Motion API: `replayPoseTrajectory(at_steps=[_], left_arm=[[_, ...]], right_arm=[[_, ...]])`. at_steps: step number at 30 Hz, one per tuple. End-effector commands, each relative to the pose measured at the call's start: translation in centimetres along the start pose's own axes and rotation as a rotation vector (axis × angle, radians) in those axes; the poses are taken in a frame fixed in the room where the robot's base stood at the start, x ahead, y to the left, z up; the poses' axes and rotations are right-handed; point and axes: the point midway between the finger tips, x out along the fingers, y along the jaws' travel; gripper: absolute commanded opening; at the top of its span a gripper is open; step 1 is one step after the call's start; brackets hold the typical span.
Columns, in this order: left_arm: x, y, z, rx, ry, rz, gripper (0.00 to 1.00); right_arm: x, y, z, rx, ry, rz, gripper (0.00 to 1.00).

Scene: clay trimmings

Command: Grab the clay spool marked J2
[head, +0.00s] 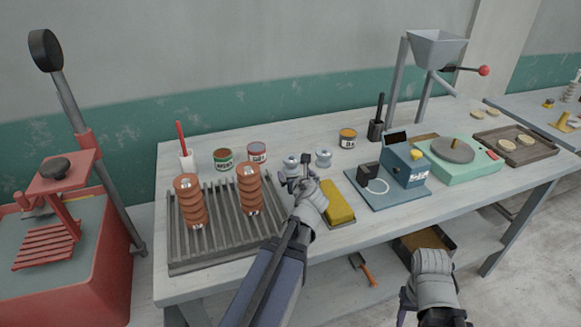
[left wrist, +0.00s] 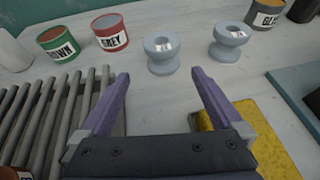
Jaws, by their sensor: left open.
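Two pale blue-grey clay spools stand upright on the bench. The left spool (head: 291,165) is just beyond my left gripper (head: 297,178), and the right spool (head: 323,157) stands a little to its right. In the left wrist view the left spool (left wrist: 161,52) sits ahead of the gap between the open, empty fingers (left wrist: 160,75); the right spool (left wrist: 228,42) is beyond the right finger. Both carry small white labels on top that I cannot read, so I cannot tell which is J2. My right gripper (head: 432,285) is low in front of the bench, its fingers unclear.
A slatted rack (head: 218,228) with two brown ribbed stacks lies left of my left gripper. A yellow sponge-like block (head: 337,203) lies close on its right. A blue device (head: 404,165) stands further right.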

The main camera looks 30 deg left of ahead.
Motion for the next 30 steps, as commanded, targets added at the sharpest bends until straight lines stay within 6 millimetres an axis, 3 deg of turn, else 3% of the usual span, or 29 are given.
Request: replayPoseTrajectory(at_steps=[10,17,27,30], left_arm=[[2.6,-0.1,0.1,-0.002,0.0,0.002,1.0],[3.1,-0.1,0.3,-0.002,0.0,0.001,1.0],[7.6,-0.6,1.1,-0.002,0.0,0.001,1.0],[7.9,-0.6,1.2,-0.002,0.001,0.0,1.0]], right_arm=[[0.9,-0.1,-0.1,0.0,0.0,0.0,0.5],[0.9,-0.1,-0.1,0.0,0.0,0.0,0.5],[1.9,-0.2,-0.1,0.0,0.0,0.0,0.5],[1.9,-0.2,-0.1,0.0,0.0,0.0,0.5]])
